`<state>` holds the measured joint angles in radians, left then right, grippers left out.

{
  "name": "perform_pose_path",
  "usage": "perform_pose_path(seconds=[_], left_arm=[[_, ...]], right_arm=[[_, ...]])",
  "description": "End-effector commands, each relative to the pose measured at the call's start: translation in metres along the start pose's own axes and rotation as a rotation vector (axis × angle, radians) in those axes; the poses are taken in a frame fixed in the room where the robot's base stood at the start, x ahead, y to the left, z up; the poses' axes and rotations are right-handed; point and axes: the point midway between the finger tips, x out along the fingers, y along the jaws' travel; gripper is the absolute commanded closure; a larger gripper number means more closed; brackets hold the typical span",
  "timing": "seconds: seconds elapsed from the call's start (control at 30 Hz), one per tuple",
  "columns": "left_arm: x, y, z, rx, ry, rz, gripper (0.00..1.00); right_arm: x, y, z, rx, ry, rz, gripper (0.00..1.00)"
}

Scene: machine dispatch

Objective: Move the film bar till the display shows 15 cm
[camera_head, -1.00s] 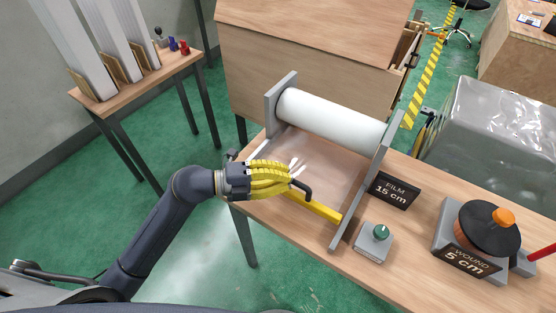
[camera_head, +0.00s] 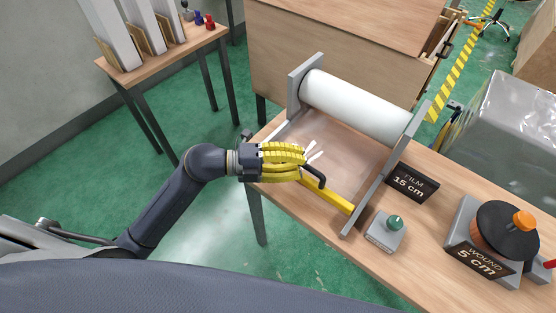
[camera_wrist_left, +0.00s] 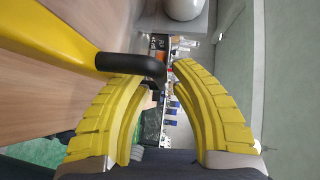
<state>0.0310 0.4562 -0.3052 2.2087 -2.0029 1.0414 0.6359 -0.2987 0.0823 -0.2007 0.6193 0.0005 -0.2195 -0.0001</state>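The yellow film bar (camera_head: 335,197) lies across the near end of the frame, with a bent black handle (camera_head: 316,176) on it. The FILM display (camera_head: 411,183) reads 15 cm. Clear film (camera_head: 345,150) spans from the white roll (camera_head: 355,104) toward the bar. My left gripper (camera_head: 310,153) is at the handle's left, its yellow fingers spread apart. In the left wrist view, the handle (camera_wrist_left: 130,65) crosses in front of one fingertip, and a gap shows between the fingers (camera_wrist_left: 165,75); I see no firm hold. My right gripper is out of view.
A small box with a green knob (camera_head: 387,231) stands right of the frame. A WOUND 5 cm unit (camera_head: 490,239) with an orange knob sits farther right on the wooden table (camera_head: 330,230). Grey frame rails (camera_head: 385,172) flank the film. A wrapped pallet (camera_head: 510,125) stands behind.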

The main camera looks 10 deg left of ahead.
Motion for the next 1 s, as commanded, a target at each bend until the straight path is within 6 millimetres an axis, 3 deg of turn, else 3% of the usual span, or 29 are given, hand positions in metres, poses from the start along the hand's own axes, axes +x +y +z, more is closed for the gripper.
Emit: perform_pose_path(seconds=[0.6, 1.0], left_arm=[[-0.096, 0.001, 0.0, -0.002, -0.001, 0.004, 0.77], [-0.114, 0.0, 0.0, 0.0, 0.0, 0.001, 0.77]], right_arm=[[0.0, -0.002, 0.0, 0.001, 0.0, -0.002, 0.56], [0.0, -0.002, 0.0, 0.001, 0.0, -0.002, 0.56]])
